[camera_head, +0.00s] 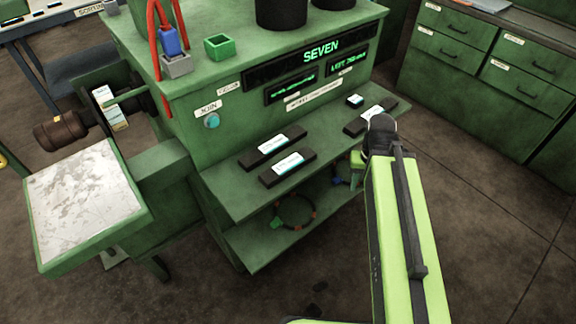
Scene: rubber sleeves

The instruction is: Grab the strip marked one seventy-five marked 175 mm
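Several black strips with white labels lie on the green shelf (228,194) of the machine: one strip (277,146) and a nearer one (288,168) lie side by side at the middle. A longer strip (360,122) lies at the right, partly behind my arm, and a short piece (355,101) lies behind it. The label print is too small to read, so I cannot tell which is marked 175 mm. My gripper (357,165) is at the shelf's front edge, right of the two middle strips and mostly hidden by my arm. Its fingers are not clear.
A lower shelf (250,247) holds a dark ring (294,225). A metal-topped stand (85,190) is at left, drawers (450,47) at right. Floor between machine and drawers is open.

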